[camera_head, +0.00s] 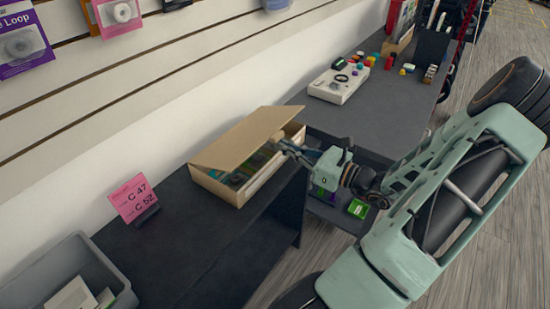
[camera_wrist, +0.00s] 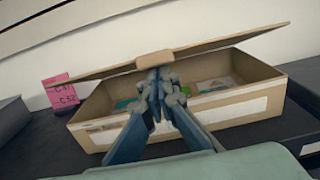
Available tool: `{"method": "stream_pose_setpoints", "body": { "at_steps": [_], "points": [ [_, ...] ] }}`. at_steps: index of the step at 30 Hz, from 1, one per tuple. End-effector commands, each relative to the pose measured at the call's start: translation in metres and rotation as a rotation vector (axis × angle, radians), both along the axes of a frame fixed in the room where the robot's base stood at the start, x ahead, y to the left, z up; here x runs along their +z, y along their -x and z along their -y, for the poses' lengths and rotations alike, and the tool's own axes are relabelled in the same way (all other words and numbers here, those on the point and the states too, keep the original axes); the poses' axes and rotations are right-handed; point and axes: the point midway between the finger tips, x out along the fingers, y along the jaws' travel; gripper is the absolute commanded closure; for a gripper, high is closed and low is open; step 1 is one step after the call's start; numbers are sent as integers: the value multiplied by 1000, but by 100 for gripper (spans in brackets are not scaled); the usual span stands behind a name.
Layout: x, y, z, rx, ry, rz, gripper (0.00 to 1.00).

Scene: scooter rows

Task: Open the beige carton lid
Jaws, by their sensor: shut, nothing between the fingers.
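The beige carton (camera_head: 246,178) stands on the dark shelf top, and its lid (camera_head: 240,137) is raised part way, hinged along the wall side. Green and blue items show inside under the lid. In the wrist view the carton's lid (camera_wrist: 190,48) slants above the open front of the carton (camera_wrist: 228,106), with a rounded tab (camera_wrist: 154,60) at its front edge. My gripper (camera_head: 284,142) is at the tab. In the wrist view my gripper (camera_wrist: 156,82) is shut, with its fingertips at or just under the tab. I cannot tell whether they touch it.
A pink sign (camera_head: 134,198) stands left of the carton, and a grey bin (camera_head: 62,272) is at the lower left. A white device (camera_head: 341,83) and small coloured items lie on the far table. Bare shelf top lies between sign and carton.

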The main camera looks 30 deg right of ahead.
Motion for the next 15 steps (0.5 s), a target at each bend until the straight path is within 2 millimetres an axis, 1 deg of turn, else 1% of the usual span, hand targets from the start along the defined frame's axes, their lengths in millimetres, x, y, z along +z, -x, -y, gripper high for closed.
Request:
{"method": "stream_pose_setpoints", "body": {
  "at_steps": [1,15],
  "points": [
    [6,-1,0,0,0,0,100],
    [29,-5,-2,1,0,0,100]
  ]
}}
